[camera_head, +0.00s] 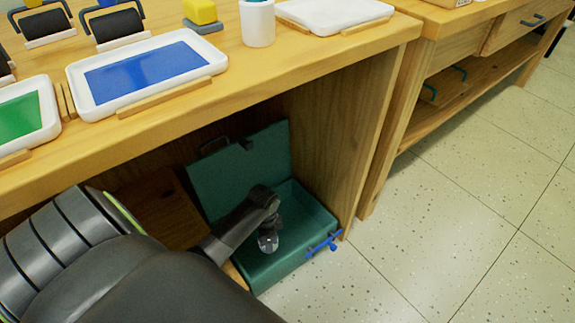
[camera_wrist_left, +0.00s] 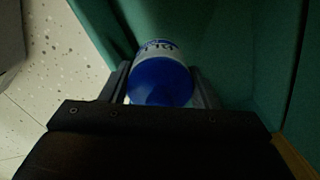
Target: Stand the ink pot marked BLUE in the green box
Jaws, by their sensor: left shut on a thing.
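The green box (camera_head: 262,272) stands open on a low shelf under the desk, its lid (camera_head: 240,168) raised at the back. My left arm reaches down into the box opening. My left gripper (camera_head: 268,232) is over the inside of the box. In the left wrist view the left gripper (camera_wrist_left: 160,90) is shut on the ink pot (camera_wrist_left: 161,82), which has a blue cap and a white label. The dark lettering on the label is partly visible and looks like BLU. Whether the pot touches the box floor is hidden. My right gripper is not in view.
The desktop above holds a tray of blue paint (camera_head: 205,80), a tray of green paint (camera_head: 55,125), rollers and a white cup (camera_head: 257,25). The desk's side panel (camera_head: 355,130) rises right of the box. A blue latch (camera_head: 322,245) sticks out at the box front. The speckled floor is clear.

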